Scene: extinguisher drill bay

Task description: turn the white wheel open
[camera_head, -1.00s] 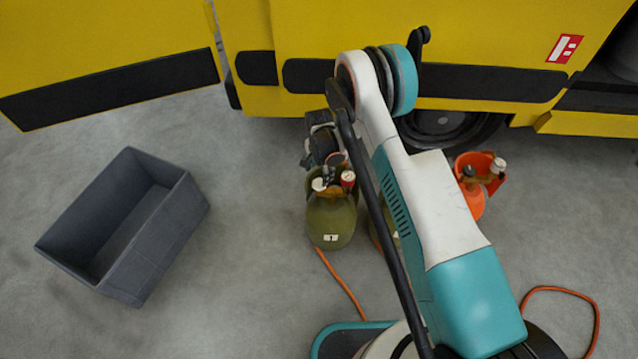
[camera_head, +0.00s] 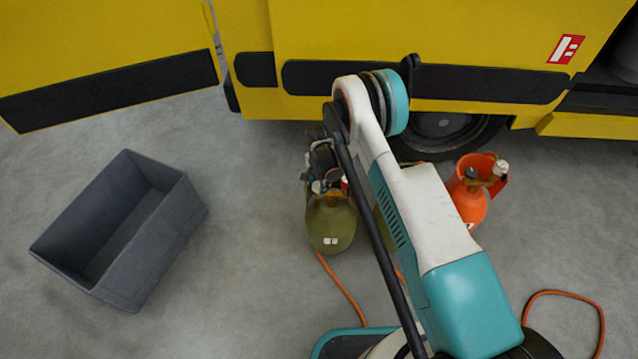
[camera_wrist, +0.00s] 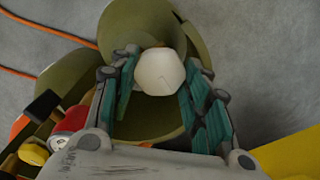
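The white wheel (camera_wrist: 160,71) shows in the wrist view as a faceted white knob above an olive cylinder (camera_wrist: 150,118). My gripper (camera_wrist: 161,68) has its two teal-padded fingers apart, one on each side of the wheel. Small gaps seem to remain, but contact is hard to judge. In the head view my gripper (camera_head: 322,153) is mostly hidden by my arm and sits behind the top of an olive cylinder (camera_head: 331,226) with a white label. A second olive cylinder is mostly hidden behind my arm.
A red knob (camera_wrist: 72,121), a yellow knob (camera_wrist: 34,152) and a black handle (camera_wrist: 42,105) are close to my left finger. An orange extinguisher (camera_head: 471,203) stands right of my arm. A grey crate (camera_head: 160,247) is at left. A yellow truck (camera_head: 400,30) closes the back. Orange hoses lie on the floor.

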